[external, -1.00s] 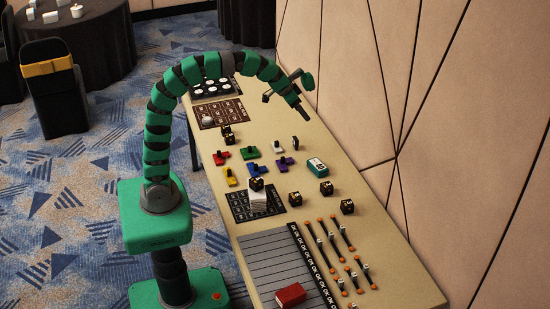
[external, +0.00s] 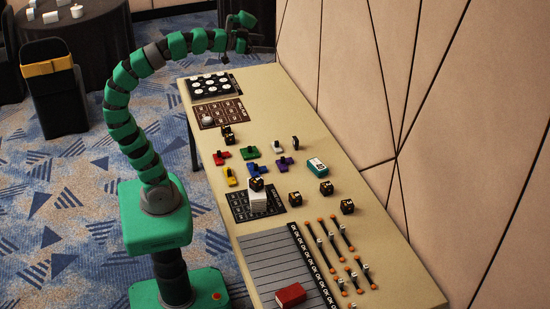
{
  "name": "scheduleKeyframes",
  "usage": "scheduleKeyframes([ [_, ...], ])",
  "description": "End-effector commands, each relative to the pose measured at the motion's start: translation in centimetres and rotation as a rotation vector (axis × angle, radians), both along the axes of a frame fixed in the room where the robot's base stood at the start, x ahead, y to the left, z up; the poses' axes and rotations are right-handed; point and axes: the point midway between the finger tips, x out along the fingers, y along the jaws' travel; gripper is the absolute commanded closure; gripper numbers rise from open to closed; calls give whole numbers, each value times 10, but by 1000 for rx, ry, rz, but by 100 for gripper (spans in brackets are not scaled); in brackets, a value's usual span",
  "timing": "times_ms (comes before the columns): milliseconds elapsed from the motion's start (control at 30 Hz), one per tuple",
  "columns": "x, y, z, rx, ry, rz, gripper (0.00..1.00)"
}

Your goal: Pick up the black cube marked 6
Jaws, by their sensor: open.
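Several small black cubes with gold marks stand on the long table. One cube (external: 256,184) sits on top of a white stack. Three others, a cube (external: 295,199), a cube (external: 326,188) and a cube (external: 347,207), stand to its right. Further back, two dark cubes (external: 228,136) are close together near the left edge. The marks are too small to read, so I cannot tell which is the 6. My gripper (external: 229,57) is open and empty, high above the far end of the table and well away from all the cubes.
Coloured pieces (external: 250,152) and a teal-and-white box (external: 316,166) lie mid-table. A black tray with white discs (external: 211,84) is at the far end. A red block (external: 290,294) and several orange-ended rods (external: 341,232) are nearer. The panelled wall (external: 340,110) borders the right side.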

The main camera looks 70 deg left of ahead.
Motion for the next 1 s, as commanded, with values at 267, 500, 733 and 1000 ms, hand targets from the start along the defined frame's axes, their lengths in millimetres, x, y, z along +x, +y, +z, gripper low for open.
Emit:
scheduleKeyframes([
  [267,1,0,0,0,1,0,26],
  [500,20,6,-37,38,75,-21,26],
  [733,73,23,-166,156,332,-159,26],
  [1000,109,42,-316,242,565,-435,26],
])
